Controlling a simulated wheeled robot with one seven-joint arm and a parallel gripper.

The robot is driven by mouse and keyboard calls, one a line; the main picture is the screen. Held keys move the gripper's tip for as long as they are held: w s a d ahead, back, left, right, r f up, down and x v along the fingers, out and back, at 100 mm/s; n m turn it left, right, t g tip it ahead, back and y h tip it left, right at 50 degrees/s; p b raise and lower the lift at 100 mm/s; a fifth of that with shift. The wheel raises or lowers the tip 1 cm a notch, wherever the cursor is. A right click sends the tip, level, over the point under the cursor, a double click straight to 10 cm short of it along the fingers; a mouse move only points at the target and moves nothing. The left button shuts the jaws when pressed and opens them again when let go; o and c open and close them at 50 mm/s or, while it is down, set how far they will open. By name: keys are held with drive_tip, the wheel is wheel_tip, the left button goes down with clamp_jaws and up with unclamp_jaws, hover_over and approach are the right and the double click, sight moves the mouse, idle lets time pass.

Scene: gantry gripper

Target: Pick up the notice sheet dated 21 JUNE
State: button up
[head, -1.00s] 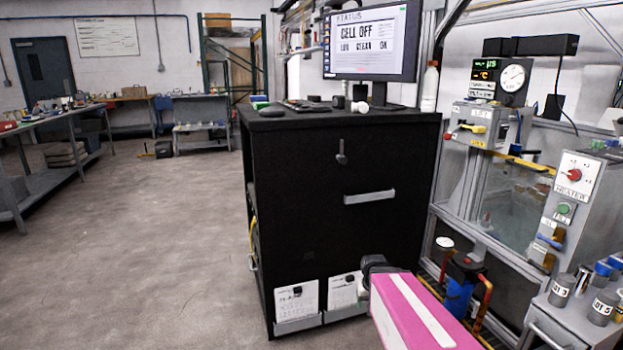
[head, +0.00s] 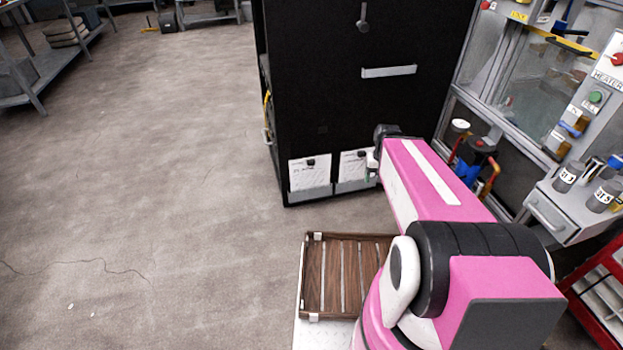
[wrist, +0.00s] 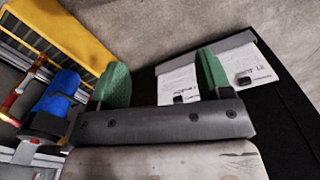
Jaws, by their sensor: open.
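Two white notice sheets, each with a black clip, stand side by side low on the black cabinet's front. The left sheet (head: 310,173) has a printed line that seems to start with 21, but it is too small to read surely. In the wrist view this sheet (wrist: 258,66) lies right of the fingers, its print inverted. The other sheet (head: 352,166) shows partly between the green fingers in the wrist view (wrist: 176,84); its date is unreadable. My gripper (wrist: 163,75) is open and empty, in front of the right sheet's side, apart from the left sheet.
The black cabinet (head: 330,100) has a grey handle and a grey ledge (head: 310,193) under the sheets. A blue filter and pipes (head: 468,165) stand to its right. A wooden slatted tray (head: 309,275) is at the front. Floor to the left is clear.

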drive_tip(key=shift+c, duration=1.4)
drive_tip(key=m+t+y, duration=0.5)
drive_tip(key=t+y, duration=0.3)
drive_tip(key=y, duration=0.8)
approach(314, 164)
drive_tip(key=x, duration=0.9)
clamp_jaws()
